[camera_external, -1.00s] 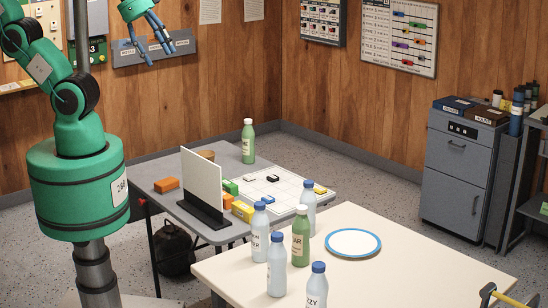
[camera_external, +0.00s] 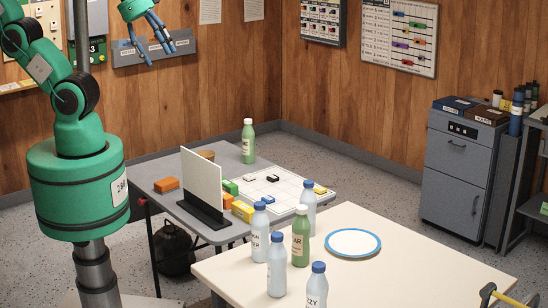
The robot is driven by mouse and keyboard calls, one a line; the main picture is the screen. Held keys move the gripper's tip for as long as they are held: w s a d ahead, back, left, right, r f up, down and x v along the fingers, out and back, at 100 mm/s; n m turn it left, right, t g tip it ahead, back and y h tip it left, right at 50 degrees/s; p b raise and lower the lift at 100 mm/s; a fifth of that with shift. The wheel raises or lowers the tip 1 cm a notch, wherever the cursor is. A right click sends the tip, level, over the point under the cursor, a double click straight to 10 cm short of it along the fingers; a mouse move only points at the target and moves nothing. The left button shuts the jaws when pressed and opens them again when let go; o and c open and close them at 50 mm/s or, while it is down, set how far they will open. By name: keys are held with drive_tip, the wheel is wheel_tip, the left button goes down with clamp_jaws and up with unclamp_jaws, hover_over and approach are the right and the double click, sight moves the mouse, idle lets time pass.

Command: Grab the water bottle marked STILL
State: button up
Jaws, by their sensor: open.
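Several clear bottles with blue caps stand upright on the cream table: a left one (camera_external: 260,232) with a partly readable label, a front-left one (camera_external: 277,267), a back one (camera_external: 309,209) and a front one (camera_external: 317,288) whose label ends in "ZZY". A green bottle (camera_external: 300,238) with a white cap stands among them, its label ending in "AR". Another green bottle (camera_external: 248,143) stands on the grey table. I cannot read STILL on any label. My gripper (camera_external: 156,48) is open and empty, high at the upper left, well away from the bottles.
The cream table (camera_external: 430,245) is bare on its right, beside a blue-rimmed white plate (camera_external: 353,242). Behind it, the grey table (camera_external: 170,207) holds an upright white panel (camera_external: 202,185), coloured blocks and a white grid board (camera_external: 285,183). A grey cabinet (camera_external: 462,170) stands right.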

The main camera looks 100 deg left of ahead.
drive_tip(key=shift+w, duration=0.1)
drive_tip(key=n+g+b, duration=0.1)
drive_tip(key=n+g, duration=0.3)
drive_tip(key=g, duration=0.2)
hover_over(307, 194)
drive_tip(key=a, duration=0.2)
wheel_tip(307, 194, down, 41)
drive_tip(key=shift+f, duration=0.45)
drive_tip(key=shift+f+b, duration=0.3)
drive_tip(key=shift+f, duration=4)
